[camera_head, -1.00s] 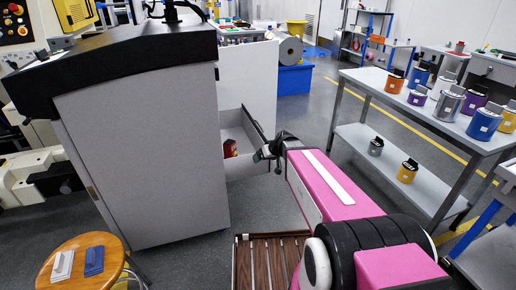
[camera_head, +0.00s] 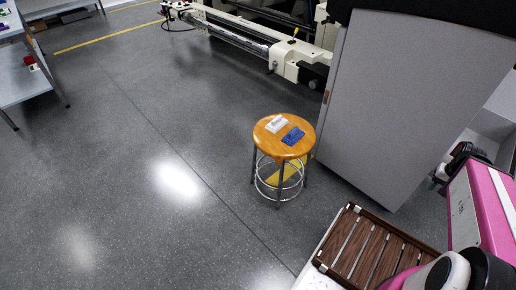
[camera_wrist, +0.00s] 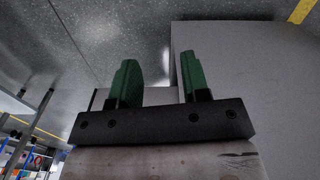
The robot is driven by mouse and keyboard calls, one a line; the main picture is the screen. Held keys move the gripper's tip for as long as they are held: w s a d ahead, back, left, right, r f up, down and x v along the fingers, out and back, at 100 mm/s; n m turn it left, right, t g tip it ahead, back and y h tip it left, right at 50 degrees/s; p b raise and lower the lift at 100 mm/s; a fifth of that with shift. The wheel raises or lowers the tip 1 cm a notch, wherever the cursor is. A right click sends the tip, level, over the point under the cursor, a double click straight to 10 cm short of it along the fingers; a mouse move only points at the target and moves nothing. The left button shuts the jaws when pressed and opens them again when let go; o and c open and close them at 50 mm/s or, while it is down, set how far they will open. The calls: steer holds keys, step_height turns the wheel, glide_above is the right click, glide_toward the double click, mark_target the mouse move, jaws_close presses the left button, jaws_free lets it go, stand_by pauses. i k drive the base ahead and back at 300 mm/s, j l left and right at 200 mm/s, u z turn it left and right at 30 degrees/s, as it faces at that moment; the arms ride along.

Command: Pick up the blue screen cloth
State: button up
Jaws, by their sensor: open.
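The blue screen cloth (camera_head: 293,136) lies folded on the round wooden seat of a stool (camera_head: 268,145) in the head view. A white folded cloth (camera_head: 276,124) lies beside it, to its upper left. My gripper shows in the wrist view (camera_wrist: 158,85) with its two green fingers apart and nothing between them. In the head view, my pink arm is at the right edge, and the gripper is beside the grey cabinet, to the right of the stool and well apart from it. The cloth does not show in the wrist view.
A tall grey cabinet (camera_head: 400,100) stands just right of the stool. A white machine with a long roller (camera_head: 235,32) is behind it. A slatted brown wooden rack (camera_head: 370,250) is at the lower right. The floor left of the stool is clear.

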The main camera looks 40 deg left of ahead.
mark_target(293, 137)
steer(key=k+l+u, duration=0.1)
steer(key=u, duration=1.6)
steer(key=j+u, duration=0.1)
steer(key=j, duration=0.5)
steer(key=i+j+u, duration=0.1)
steer(key=j, duration=1)
steer(key=i+u, duration=0.05)
